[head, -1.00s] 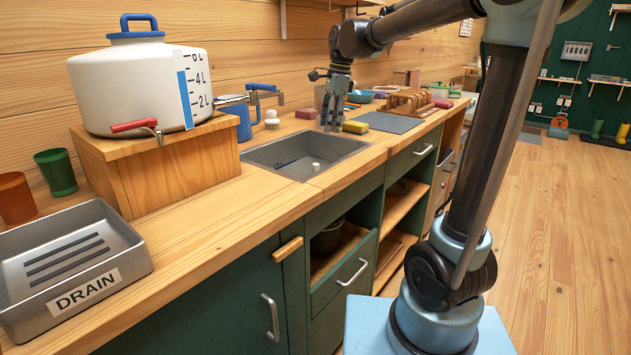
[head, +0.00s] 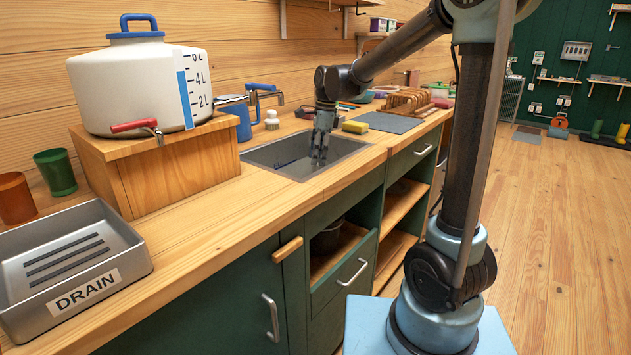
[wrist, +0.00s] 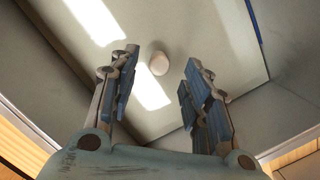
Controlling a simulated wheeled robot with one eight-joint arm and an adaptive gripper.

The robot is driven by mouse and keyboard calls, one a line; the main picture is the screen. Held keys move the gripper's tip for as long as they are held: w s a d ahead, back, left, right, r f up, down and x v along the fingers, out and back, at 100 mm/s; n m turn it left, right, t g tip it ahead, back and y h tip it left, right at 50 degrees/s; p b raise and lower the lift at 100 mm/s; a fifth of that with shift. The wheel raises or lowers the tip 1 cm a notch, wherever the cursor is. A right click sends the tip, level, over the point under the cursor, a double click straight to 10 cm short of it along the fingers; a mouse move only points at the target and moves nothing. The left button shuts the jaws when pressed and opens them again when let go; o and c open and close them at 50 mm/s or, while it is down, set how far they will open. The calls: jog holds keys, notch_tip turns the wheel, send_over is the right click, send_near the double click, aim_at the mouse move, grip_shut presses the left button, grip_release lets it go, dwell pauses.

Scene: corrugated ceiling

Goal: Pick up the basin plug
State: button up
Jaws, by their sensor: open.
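The basin plug (wrist: 159,63) is a small pale round piece on the floor of the grey basin (head: 280,150). In the wrist view it lies between and just beyond my two fingertips, with no finger touching it. My gripper (head: 319,155) is open and empty, pointing down into the basin. It also shows in the wrist view (wrist: 160,78) with a clear gap between its fingers. In the head view the plug is hidden by my gripper. How far the fingertips are above the basin floor is hard to tell.
A yellow sponge (head: 355,127) lies on the counter just right of my gripper. The basin's side walls surround my fingers. A large white water tank (head: 140,85) stands left.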

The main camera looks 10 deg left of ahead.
aim_at(316, 169)
jog(key=shift+a+f, duration=0.15)
jog(key=shift+f, duration=1.3)
jog(key=shift+a+f, duration=0.15)
jog(key=shift+f, duration=1.25)
jog(key=shift+c, duration=0.6)
grip_shut()
